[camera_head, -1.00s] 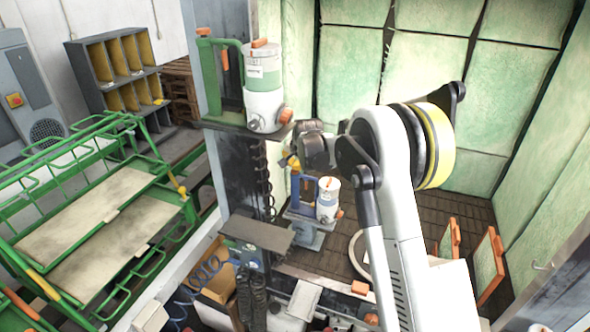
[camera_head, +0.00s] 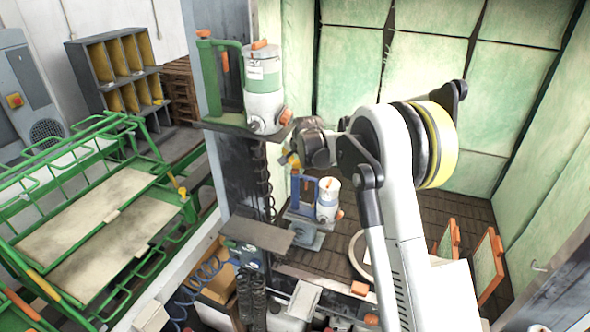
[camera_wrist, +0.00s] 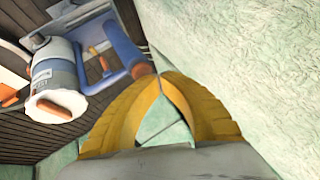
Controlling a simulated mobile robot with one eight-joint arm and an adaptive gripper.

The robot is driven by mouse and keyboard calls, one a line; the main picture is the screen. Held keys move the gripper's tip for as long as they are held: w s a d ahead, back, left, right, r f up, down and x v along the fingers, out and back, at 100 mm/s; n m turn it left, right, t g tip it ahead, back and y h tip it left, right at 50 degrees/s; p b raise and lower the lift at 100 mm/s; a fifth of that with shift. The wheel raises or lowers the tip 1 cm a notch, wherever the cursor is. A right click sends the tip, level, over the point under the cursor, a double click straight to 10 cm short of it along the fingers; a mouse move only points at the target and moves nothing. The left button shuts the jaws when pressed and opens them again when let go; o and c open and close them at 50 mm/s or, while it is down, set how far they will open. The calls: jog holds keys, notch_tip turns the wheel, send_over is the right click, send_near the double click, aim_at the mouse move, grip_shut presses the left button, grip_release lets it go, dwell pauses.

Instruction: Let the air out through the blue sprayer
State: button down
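The blue sprayer (camera_head: 328,197) stands on a small grey stand in the booth. It has a white and blue canister with an orange knob on top and a blue frame-like handle (camera_head: 301,190) at its left. In the wrist view the sprayer's canister (camera_wrist: 55,78) is at the upper left, and its blue handle (camera_wrist: 125,48) reaches towards my fingers. My gripper (camera_wrist: 170,76) has yellow fingers whose tips meet, with nothing seen between them. In the head view my gripper (camera_head: 291,160) is above the blue handle; its tips are small there.
A green sprayer (camera_head: 263,85) stands on a shelf above and left of my gripper, close to my wrist. A grey metal column (camera_head: 238,175) and an empty plate (camera_head: 256,234) are at the left. Green padded walls (camera_head: 430,70) enclose the booth.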

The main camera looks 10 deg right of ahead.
jog(key=shift+r, duration=0.45)
jog(key=shift+r+p, duration=1.1)
jog(key=shift+r, duration=1.45)
jog(key=shift+f, duration=0.1)
